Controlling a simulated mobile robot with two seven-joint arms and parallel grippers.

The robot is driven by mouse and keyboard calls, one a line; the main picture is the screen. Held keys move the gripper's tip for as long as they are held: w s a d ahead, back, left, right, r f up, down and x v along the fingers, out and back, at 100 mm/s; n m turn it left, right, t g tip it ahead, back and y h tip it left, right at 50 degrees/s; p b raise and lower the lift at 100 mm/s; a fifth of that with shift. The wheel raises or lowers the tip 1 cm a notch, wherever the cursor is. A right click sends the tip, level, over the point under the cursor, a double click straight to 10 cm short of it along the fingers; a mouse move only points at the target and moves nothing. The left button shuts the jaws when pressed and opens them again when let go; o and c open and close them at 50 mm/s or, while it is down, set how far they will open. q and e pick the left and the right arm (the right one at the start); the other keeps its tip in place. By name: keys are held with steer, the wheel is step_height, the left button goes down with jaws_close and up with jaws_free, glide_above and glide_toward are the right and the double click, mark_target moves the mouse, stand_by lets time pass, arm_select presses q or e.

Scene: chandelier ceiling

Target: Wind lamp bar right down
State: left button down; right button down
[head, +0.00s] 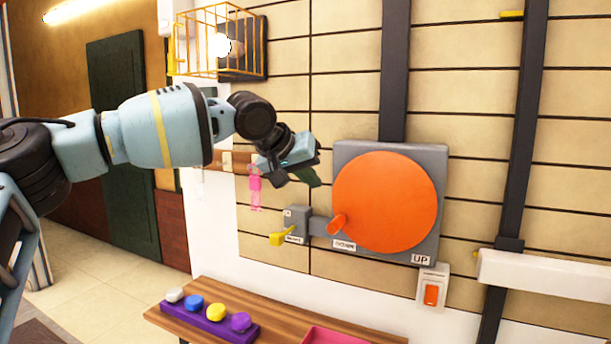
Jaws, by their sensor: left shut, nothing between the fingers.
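A large orange disc (385,203) is mounted on a grey wall plate (428,160). A short orange handle (337,223) sticks out at its lower left rim. A label at the lower right corner of the plate reads UP; another label is by the handle. A small grey box (297,222) with a yellow lever (281,238) is left of the plate. My left gripper (313,180) is shut and empty, up and left of the handle and apart from it in the picture. No lamp bar can be clearly identified. My right gripper is out of view.
A wooden bench (280,311) below holds a purple tray (210,327) with several coloured knobs and a pink tray (333,337). A white bar (545,274) is at right. An orange switch (431,294) is under the plate.

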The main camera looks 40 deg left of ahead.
mark_target(337, 217)
arm_select(q)
steer(key=shift+w+d+f+p, duration=0.15)
steer(key=shift+w+d+f, duration=0.15)
steer(key=shift+w+f, duration=0.7)
steer(key=shift+w+d+f+p, duration=0.1)
steer(key=shift+w+d+f, duration=0.3)
steer(key=shift+f, duration=1.1)
steer(key=shift+w+d+f+p, duration=0.15)
steer(key=shift+w+f, duration=0.75)
steer(key=shift+f, duration=0.35)
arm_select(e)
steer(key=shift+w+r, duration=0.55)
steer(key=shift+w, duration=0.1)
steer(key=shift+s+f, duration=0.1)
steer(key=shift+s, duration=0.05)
